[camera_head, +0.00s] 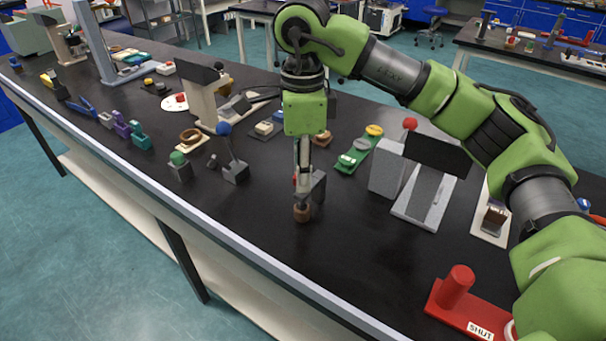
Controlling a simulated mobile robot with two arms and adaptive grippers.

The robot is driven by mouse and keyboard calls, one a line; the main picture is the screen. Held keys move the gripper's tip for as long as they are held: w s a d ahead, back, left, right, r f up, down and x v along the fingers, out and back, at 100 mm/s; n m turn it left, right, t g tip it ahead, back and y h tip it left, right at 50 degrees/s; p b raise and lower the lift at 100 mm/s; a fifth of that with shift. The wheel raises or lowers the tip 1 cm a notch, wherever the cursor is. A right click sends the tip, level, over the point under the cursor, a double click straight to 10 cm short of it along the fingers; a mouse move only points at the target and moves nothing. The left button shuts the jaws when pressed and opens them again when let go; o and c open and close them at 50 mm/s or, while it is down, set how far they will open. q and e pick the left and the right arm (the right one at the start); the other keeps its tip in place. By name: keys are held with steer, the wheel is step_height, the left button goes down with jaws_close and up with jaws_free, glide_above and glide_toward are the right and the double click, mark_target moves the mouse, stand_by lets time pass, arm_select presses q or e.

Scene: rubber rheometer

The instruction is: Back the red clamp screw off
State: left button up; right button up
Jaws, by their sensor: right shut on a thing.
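My right gripper (303,192) points straight down over the middle of the bench, its fingers close together. At its fingertips is a small brown cylinder (302,213), and the gripper appears shut on it. A small grey block (318,187) stands just behind the fingers and is partly hidden by them. A small red patch (295,180) shows at the left edge of the fingers; I cannot tell whether it is the red clamp screw. My left gripper is not in view.
A red block marked SHUT (458,297) is at the front right. A grey device with a red ball knob (410,123) stands right of the gripper. A blue-knobbed lever (234,170) and green-knobbed block (180,168) stand left. The bench front before the gripper is clear.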

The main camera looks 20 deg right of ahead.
steer(key=shift+n, duration=1.4)
steer(key=shift+n, duration=0.5)
steer(key=n, duration=0.3)
steer(key=shift+n, duration=0.3)
steer(key=shift+n, duration=0.5)
steer(key=n, duration=0.3)
steer(key=shift+n, duration=0.3)
